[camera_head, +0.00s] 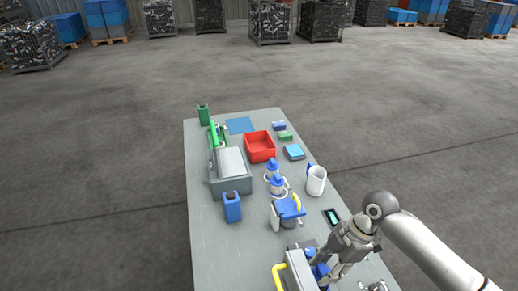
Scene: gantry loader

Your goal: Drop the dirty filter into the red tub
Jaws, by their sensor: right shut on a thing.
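The red tub (260,147) stands open on the grey table, around the middle of its far half. It looks empty from here. My right gripper (325,272) is low at the near end of the table, far from the tub. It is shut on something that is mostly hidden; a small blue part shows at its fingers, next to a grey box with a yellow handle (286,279). I cannot tell whether this is the dirty filter, and I make out no filter elsewhere. My left gripper is not in view.
Between gripper and tub stand a blue caddy with a yellow handle (289,208), blue-and-white canisters (277,186) and a white jug (316,181). A grey machine (231,172) and a blue can (232,207) are at left.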

